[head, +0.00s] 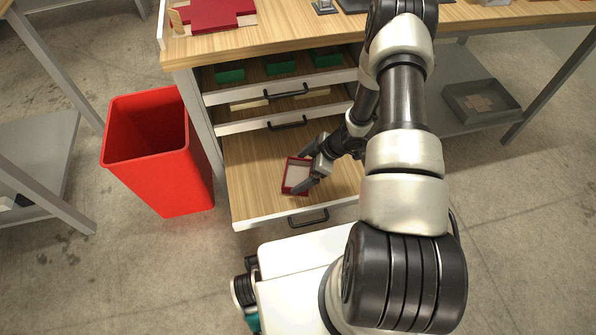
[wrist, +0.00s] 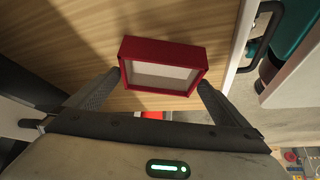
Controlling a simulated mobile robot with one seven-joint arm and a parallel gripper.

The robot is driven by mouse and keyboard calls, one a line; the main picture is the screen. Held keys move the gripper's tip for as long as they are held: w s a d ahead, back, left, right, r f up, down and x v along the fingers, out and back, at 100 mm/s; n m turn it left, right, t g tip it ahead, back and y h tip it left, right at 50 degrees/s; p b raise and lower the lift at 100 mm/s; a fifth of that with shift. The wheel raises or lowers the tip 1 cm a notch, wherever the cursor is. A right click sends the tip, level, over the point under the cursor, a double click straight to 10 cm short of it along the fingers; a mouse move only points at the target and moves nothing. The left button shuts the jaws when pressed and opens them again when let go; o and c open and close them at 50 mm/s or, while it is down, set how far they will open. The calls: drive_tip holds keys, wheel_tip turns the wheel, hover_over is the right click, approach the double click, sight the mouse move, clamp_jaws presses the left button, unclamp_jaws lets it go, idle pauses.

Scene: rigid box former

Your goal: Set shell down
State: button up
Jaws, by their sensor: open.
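The shell is a small red open box with a pale inside. In the head view the shell (head: 297,175) is on the wooden bottom of the lowest, pulled-out drawer (head: 262,198). My gripper (head: 304,172) is down at the shell, with a finger on either side of it. In the wrist view the shell (wrist: 163,47) sits just beyond and between the two spread fingertips of my gripper (wrist: 155,82). The fingers look apart from its walls or barely beside them; I cannot tell whether they touch. Part of the shell is hidden by my gripper in the head view.
Two upper drawers (head: 285,122) are partly open, the top one with green items. A red bin (head: 160,150) stands left of the drawers. A red flat cross-shaped piece (head: 217,12) lies on the bench top. The drawer bottom left of the shell is clear.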

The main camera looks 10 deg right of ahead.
drive_tip(key=p+v, duration=0.2)
drive_tip(key=v, duration=0.7)
drive_tip(key=shift+r+p, duration=0.3)
drive_tip(key=shift+r, duration=0.05)
drive_tip(key=shift+s+d, duration=0.1)
drive_tip(key=shift+d, duration=0.05)
idle(0.4)
